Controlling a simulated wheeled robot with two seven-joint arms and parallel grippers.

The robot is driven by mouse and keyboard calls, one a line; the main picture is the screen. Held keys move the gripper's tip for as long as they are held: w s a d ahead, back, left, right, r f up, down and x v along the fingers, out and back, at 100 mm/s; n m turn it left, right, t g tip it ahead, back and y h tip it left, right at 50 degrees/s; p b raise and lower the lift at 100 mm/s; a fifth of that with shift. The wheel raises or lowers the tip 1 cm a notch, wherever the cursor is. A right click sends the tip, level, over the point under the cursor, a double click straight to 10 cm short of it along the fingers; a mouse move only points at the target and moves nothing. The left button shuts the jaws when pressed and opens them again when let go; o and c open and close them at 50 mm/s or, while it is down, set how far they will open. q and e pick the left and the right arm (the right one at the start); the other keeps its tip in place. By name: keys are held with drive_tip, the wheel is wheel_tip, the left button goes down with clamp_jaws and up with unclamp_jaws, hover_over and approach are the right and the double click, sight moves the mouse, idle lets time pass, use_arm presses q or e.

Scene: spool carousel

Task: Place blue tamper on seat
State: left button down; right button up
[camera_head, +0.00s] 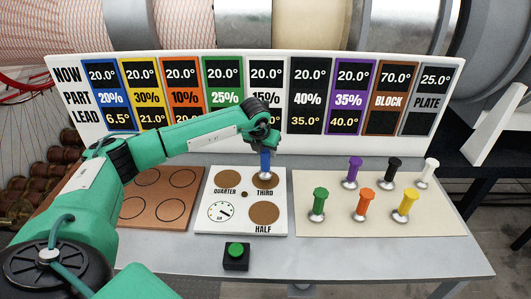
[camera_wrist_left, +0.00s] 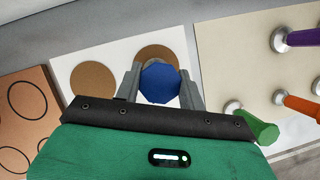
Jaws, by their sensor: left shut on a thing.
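The blue tamper (camera_head: 265,163) is upright between the fingers of my left gripper (camera_head: 264,147), which is shut on its upper part. Its lower end is over or on the brown round pad marked THIRD (camera_head: 275,182); I cannot tell whether it touches. In the left wrist view the tamper's blue top (camera_wrist_left: 160,83) sits between the two grey fingers (camera_wrist_left: 160,92), partly covering a brown pad (camera_wrist_left: 155,52). The white board (camera_head: 244,213) also has pads marked QUARTER (camera_head: 227,178) and HALF (camera_head: 264,213), and a dial (camera_head: 221,211). My right gripper is not in view.
A cream mat (camera_head: 380,227) on the right holds several standing tampers, including green (camera_head: 319,203), orange (camera_head: 366,203) and purple (camera_head: 354,169). A copper-coloured board (camera_head: 157,215) lies left. A green button (camera_head: 236,250) is in front. A sign panel (camera_head: 270,60) stands behind.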

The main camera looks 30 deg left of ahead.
use_arm(q)
wheel_tip(320, 180, down, 2)
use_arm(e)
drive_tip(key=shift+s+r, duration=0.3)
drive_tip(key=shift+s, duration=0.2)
use_arm(q)
drive_tip(key=shift+f, duration=0.2)
drive_tip(key=c, duration=0.8)
unclamp_jaws()
drive_tip(key=shift+c, duration=0.2)
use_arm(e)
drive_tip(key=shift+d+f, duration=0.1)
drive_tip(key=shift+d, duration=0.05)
use_arm(q)
drive_tip(key=shift+r, duration=0.1)
